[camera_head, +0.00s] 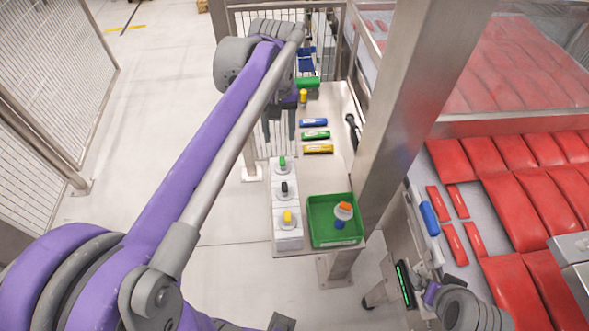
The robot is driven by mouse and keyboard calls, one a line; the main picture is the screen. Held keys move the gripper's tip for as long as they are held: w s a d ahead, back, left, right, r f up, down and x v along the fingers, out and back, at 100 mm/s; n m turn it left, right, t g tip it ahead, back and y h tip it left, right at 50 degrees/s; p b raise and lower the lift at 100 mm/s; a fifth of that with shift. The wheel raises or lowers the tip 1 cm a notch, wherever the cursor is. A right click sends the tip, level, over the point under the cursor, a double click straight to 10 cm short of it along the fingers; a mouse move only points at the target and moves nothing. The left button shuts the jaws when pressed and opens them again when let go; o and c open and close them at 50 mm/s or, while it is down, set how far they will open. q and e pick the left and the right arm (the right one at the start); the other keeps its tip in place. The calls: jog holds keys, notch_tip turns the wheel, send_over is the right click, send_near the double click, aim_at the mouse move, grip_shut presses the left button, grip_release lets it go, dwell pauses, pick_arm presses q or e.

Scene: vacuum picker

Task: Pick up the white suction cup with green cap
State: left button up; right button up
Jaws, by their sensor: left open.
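The white suction cup with a green cap (282,164) stands upright on the farthest of the white blocks at the left edge of the narrow table (341,160). My left gripper (278,135) is open, its two grey fingers pointing down. In the picture it hangs just above and beyond the green-capped cup, apart from it. No object shows between the fingers. My right gripper does not show.
A black-capped cup (284,188) and a yellow-capped cup (288,217) stand nearer on the blocks. A green bin (318,240) holds an orange-topped and a blue item. Blue, green and yellow packs lie behind. A steel post (400,110) rises at right.

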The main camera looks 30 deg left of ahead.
aim_at(282, 160)
pick_arm(q)
notch_tip(282, 160, down, 4)
jog(key=shift+s+a+r, duration=0.1)
jog(key=shift+s+a, duration=0.05)
jog(key=f, duration=0.5)
jog(key=shift+w+d+f, duration=0.2)
jog(key=shift+d+f, duration=0.1)
jog(key=shift+f, duration=0.05)
jog(key=shift+c, duration=0.2)
grip_shut()
